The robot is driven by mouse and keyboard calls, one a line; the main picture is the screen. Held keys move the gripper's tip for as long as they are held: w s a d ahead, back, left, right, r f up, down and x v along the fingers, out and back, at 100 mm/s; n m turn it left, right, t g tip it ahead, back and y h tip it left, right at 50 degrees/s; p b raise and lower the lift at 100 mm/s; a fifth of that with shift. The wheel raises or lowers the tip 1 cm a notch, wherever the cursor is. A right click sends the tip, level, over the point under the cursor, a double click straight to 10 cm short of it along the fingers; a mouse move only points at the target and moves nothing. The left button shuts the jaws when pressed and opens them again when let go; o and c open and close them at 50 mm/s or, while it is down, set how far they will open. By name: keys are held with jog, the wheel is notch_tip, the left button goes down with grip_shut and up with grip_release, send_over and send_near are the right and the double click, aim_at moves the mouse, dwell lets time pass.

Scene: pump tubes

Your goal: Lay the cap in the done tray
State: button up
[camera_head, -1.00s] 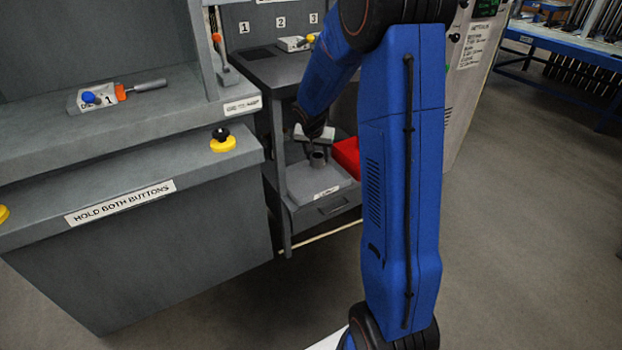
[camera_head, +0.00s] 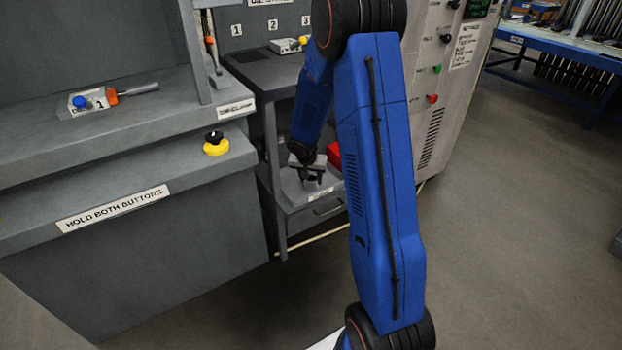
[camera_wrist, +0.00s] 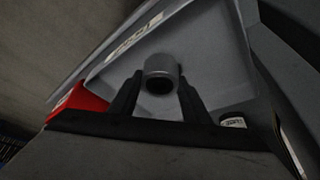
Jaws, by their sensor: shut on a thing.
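The cap (camera_wrist: 161,72) is a short grey hollow cylinder, its dark opening facing the wrist camera. My gripper (camera_wrist: 158,88) is shut on it, with one black finger on each side. In the head view my gripper (camera_head: 311,178) is low over the grey shelf (camera_head: 300,205) beside the press, and the cap is hard to make out there. Below the cap in the wrist view is a pale grey surface (camera_wrist: 205,55) with a raised edge and a white label. I cannot read the label or tell whether the cap touches the surface.
A red bin (camera_head: 334,152) stands just right of my gripper, partly behind my arm; it also shows in the wrist view (camera_wrist: 77,103). A dark shelf (camera_head: 265,70) is above, and a grey post (camera_head: 275,170) stands to the left. A small labelled item (camera_wrist: 232,120) is near my right finger.

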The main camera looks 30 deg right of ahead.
jog(key=shift+f, duration=0.1)
jog(key=o, duration=1.5)
jog(key=s+a+r+n, duration=0.1)
jog(key=s+a+r, duration=0.3)
jog(key=r, duration=0.5)
jog(key=s+a+r, duration=0.2)
jog(key=s+r, duration=0.4)
jog(key=r, duration=0.4)
jog(key=shift+s+a+r+n+t+y, duration=0.4)
jog(key=shift+s+a+r+n, duration=1.15)
jog(key=shift+s, duration=3.35)
jog(key=shift+s+a+r+n+t+y, duration=0.1)
jog(key=shift+s+a+r+n+y, duration=1.35)
jog(key=shift+s, duration=3.45)
jog(key=shift+s+a+r+n+t+h, duration=0.25)
jog(key=shift+s+a+r+n, duration=1.05)
jog(key=shift+s+a, duration=2.65)
